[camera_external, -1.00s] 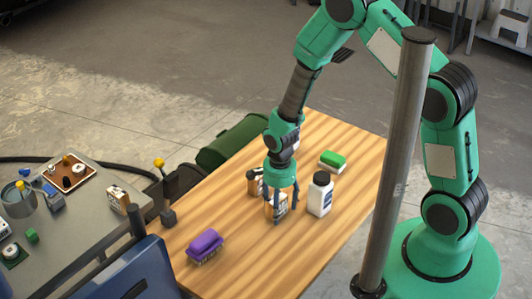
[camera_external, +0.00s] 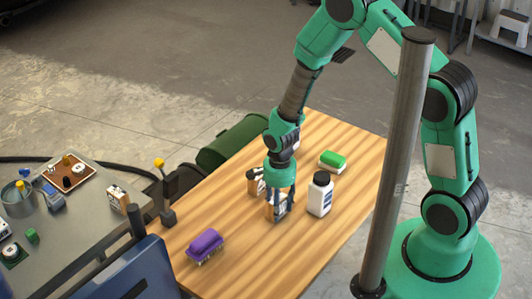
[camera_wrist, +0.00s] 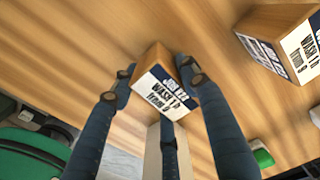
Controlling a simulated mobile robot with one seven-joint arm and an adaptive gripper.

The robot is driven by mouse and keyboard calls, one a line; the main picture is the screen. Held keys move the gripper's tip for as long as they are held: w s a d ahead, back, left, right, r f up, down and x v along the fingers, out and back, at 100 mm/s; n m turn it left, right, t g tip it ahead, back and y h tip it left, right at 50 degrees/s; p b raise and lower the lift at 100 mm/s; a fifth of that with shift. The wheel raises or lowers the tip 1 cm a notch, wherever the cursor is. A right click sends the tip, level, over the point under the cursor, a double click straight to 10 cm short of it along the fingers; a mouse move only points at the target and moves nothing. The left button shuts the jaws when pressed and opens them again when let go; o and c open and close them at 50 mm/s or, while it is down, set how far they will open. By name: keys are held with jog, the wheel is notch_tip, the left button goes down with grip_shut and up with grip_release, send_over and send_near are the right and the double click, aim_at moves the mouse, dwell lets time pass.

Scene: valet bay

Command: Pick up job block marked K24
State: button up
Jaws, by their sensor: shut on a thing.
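My gripper (camera_external: 279,214) is low over the wooden table, its fingers shut around a small wooden block (camera_wrist: 150,62). In the wrist view the block has a white label with a dark band, reading "JOB" and "WASH"; its K number is too blurred to read surely. The fingers partly hide this block in the external view. A second, similar wooden block (camera_external: 255,182) stands just behind and left of the gripper. It also shows at the upper right of the wrist view (camera_wrist: 272,22), with its job number unclear.
A white bottle with a dark cap (camera_external: 320,197) stands close to the right of the gripper. A green-topped brush (camera_external: 333,160) is behind it, and a purple brush (camera_external: 205,244) is front left. A grey bench (camera_external: 84,220) at left holds another labelled block (camera_external: 118,199).

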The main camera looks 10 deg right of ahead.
jog(key=shift+r, duration=0.1)
jog(key=shift+r, duration=0.75)
notch_tip(320, 180, up, 2)
jog(key=shift+w+r+p, duration=0.1)
jog(key=shift+r+p, duration=0.1)
jog(key=shift+p, duration=0.35)
jog(key=s+d, duration=0.3)
jog(key=s, duration=0.1)
jog(key=s+d+p, duration=0.1)
jog(key=s+d, duration=0.2)
jog(key=s, duration=0.1)
jog(key=s+d+r, duration=0.1)
jog(key=s+d, duration=0.2)
jog(key=s, duration=0.2)
jog(key=shift+d+p, duration=0.3)
jog(key=shift+d, duration=0.05)
jog(key=shift+r, duration=0.1)
